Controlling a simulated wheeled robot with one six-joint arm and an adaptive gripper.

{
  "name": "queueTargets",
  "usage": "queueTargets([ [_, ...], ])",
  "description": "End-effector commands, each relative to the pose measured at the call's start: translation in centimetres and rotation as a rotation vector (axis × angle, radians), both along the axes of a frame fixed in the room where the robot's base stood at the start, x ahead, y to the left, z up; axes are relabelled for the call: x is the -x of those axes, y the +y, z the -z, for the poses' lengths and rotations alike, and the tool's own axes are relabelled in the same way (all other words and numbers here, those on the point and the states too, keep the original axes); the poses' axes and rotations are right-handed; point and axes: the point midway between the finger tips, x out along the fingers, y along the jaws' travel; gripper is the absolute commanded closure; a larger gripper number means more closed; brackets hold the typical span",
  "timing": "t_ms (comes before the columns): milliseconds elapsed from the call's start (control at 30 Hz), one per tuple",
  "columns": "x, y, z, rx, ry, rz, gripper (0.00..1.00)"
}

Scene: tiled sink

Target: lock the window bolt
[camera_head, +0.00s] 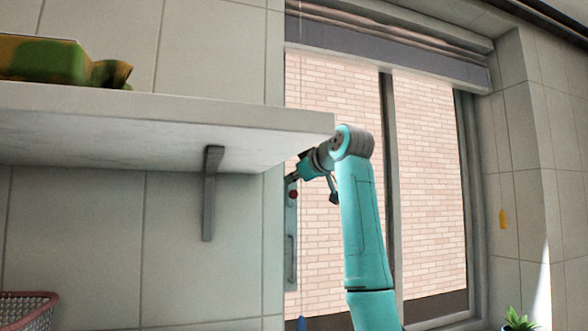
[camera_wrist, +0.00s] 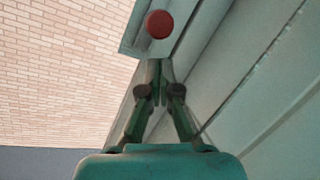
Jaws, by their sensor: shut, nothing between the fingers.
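The window bolt shows a round red knob (camera_head: 293,194) on a grey upright plate (camera_head: 291,222) at the window's left edge. In the wrist view the red knob (camera_wrist: 159,24) is at the top centre, just beyond my fingertips. My gripper (camera_wrist: 160,72) is shut and empty, its fingers together and pointing at the knob. A small gap shows in the picture between fingertips and knob; I cannot tell whether they touch. In the head view my gripper (camera_head: 289,179) is small, just above the knob and partly hidden by my wrist.
A white shelf (camera_head: 170,115) on a bracket (camera_head: 211,195) juts out left of my arm, close to it. The window (camera_head: 430,190) has a dark middle post and a blind above. A pink basket (camera_head: 28,310) stands at lower left, a plant (camera_head: 517,320) at lower right.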

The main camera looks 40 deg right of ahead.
Motion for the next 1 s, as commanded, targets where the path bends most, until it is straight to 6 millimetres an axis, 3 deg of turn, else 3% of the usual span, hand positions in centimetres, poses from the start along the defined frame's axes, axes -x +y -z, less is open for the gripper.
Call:
queueTargets([
  [200, -0.1, -0.7, 1.4, 0.000, -0.001, -0.002, 1.00],
  [667, -0.1, -0.8, 1.8, 0.001, -0.001, -0.002, 1.00],
  [1000, -0.1, -0.8, 5.6, 0.000, 0.000, -0.002, 1.00],
])
